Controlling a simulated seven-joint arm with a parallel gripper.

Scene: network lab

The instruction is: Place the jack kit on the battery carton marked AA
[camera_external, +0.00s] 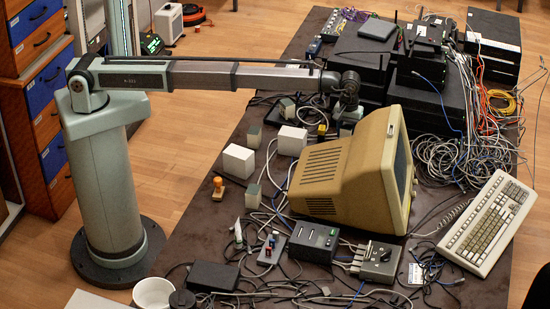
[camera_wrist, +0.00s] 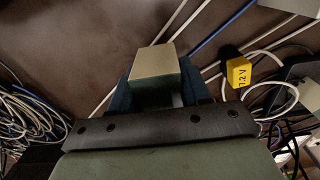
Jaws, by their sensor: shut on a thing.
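My gripper (camera_wrist: 155,92) is shut on a small plain box (camera_wrist: 154,62) with a pale beige-grey top, seen from above between the dark jaws in the wrist view. No marking shows on it, so I cannot confirm that it is the jack kit. In the external view my gripper (camera_external: 345,108) is at the end of the outstretched arm, behind the beige monitor; its jaws and load are hard to make out. No AA marking is readable. White boxes (camera_external: 238,160) (camera_external: 292,140) and small grey-green boxes (camera_external: 254,137) (camera_external: 252,194) stand left of the monitor.
A yellow block marked 7.2 V (camera_wrist: 239,72) is right of the held box in the wrist view. The beige monitor (camera_external: 345,172) stands close to my gripper. Black equipment (camera_external: 432,100) and tangled cables (camera_external: 450,160) lie to the right. Cables cross much of the dark tabletop.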

